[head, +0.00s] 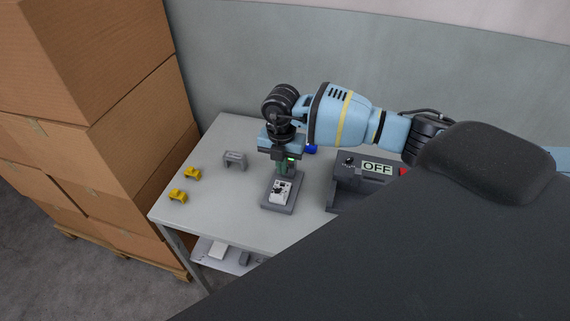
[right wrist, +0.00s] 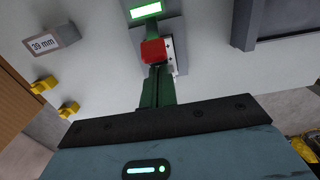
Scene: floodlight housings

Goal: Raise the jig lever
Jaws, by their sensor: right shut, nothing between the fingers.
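The jig is a grey base (head: 278,207) on the table with a white, dark-marked part (head: 281,189) on it. A red block-like end, seemingly the lever's handle (right wrist: 153,50), shows in the right wrist view, with a lit green display (right wrist: 146,10) behind it. My right gripper (head: 284,171) points down just above the jig. It is shut and empty, and its fingers (right wrist: 157,85) reach up to the red handle in the right wrist view. I cannot tell whether they touch it. The gripper hides the lever in the head view. My left gripper is out of view.
A grey unit with an OFF display (head: 377,168) and a red part (head: 403,171) stands right of the jig. Two yellow pieces (head: 192,174) (head: 178,196) and a grey block (head: 235,160), labelled "39 mm" in the wrist view, lie left. Stacked cardboard boxes (head: 100,130) stand beside the table.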

